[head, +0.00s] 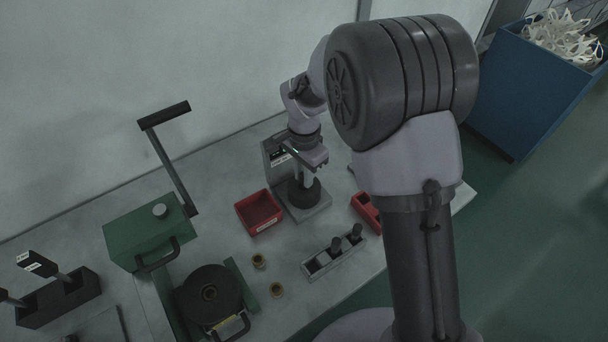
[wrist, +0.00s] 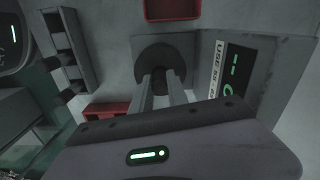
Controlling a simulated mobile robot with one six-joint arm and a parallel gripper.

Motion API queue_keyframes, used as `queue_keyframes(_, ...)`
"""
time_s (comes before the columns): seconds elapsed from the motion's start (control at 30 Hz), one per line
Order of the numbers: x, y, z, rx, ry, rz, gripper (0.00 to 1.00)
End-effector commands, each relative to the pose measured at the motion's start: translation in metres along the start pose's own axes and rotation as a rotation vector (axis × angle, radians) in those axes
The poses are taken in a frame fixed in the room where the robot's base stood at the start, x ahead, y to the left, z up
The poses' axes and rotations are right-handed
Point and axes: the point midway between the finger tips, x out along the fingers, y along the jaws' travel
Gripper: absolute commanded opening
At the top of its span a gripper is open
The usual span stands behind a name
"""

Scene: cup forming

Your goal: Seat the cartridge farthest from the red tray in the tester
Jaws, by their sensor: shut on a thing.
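The tester (head: 308,207) is a grey stand with an upright panel and a black round socket (head: 303,194) on its base. In the wrist view the socket (wrist: 150,55) lies beyond my fingertips, beside the panel (wrist: 235,75) with its green display. My gripper (head: 302,175) is over the socket, shut on a dark cartridge (wrist: 168,80), mostly hidden between the fingers. I cannot tell how deep the cartridge sits in the socket. Two dark-topped cartridges (head: 357,232) (head: 335,244) stand in the grey rack (head: 345,257). An open red tray (head: 258,213) stands left of the tester.
A second red container (head: 365,211) stands right of the tester, partly hidden by my arm. Two small brass rings (head: 259,261) lie near the rack. A green lever press (head: 150,228) and a black round plate (head: 210,293) are at left. A blue bin (head: 525,85) stands beyond the table.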

Motion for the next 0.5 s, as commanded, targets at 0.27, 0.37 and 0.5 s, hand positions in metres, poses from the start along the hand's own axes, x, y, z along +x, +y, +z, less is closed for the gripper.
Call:
queue_keyframes(0.27,0.0023,0.0002,0.0001,0.0,0.0,0.0,0.41)
queue_keyframes(0.37,0.0023,0.0002,0.0001,0.0,0.0,0.0,0.41)
queue_keyframes(0.5,-0.0019,0.0001,0.0,0.0,0.0,0.0,0.41)
